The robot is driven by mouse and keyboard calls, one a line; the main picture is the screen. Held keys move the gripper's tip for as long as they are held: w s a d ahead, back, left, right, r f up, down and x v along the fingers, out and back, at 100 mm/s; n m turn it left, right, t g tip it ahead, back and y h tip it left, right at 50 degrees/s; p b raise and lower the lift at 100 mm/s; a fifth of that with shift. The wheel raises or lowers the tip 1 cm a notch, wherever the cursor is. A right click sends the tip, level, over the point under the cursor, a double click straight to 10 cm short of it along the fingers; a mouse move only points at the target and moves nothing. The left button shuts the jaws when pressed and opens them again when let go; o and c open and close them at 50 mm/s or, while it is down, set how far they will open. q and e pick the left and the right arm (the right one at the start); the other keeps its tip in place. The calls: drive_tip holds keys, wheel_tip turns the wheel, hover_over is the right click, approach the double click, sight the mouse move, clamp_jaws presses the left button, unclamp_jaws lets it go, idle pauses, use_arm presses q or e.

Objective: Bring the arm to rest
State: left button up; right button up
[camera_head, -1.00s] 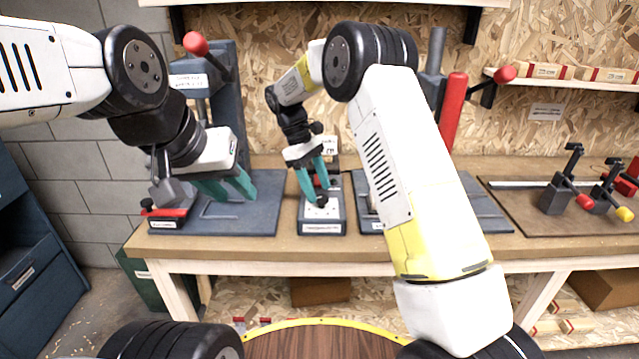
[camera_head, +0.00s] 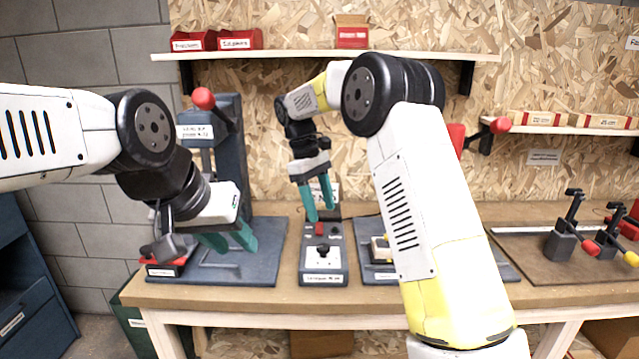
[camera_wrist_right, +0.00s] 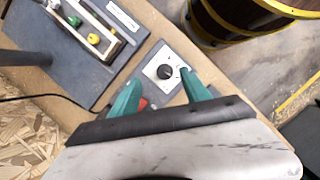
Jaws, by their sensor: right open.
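My right gripper (camera_head: 321,213) hangs fingers-down above the back of a small grey control box (camera_head: 312,279). Its green fingers are apart with nothing between them. In the right wrist view, the open fingers (camera_wrist_right: 158,88) show with the box's white plate and black knob (camera_wrist_right: 165,72) beyond them. A red button (camera_head: 319,230) is on the box near the fingertips; contact cannot be told. My left gripper (camera_head: 240,244) is at the left, in front of a dark press base, its green fingers apart and empty.
A dark press (camera_head: 229,150) with a red-knobbed lever stands at the left of the workbench (camera_head: 280,296). Another dark base (camera_head: 490,268) lies partly behind my right arm. Toggle clamps (camera_head: 562,240) stand at the right. A shelf (camera_head: 300,54) with boxes is above.

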drive_tip(key=s+d+r+m+t+y, duration=0.45)
drive_tip(key=s+d+r, duration=0.65)
drive_tip(key=s, duration=0.3)
drive_tip(key=s+d+f+m+t, duration=0.1)
drive_tip(key=s+d+m, duration=0.1)
drive_tip(key=s, duration=0.4)
drive_tip(key=s+d+f+m+t, duration=0.2)
drive_tip(key=s+m, duration=0.1)
drive_tip(key=s, duration=0.4)
drive_tip(key=shift+s+m+y, duration=0.3)
drive_tip(key=shift+m+y, duration=0.05)
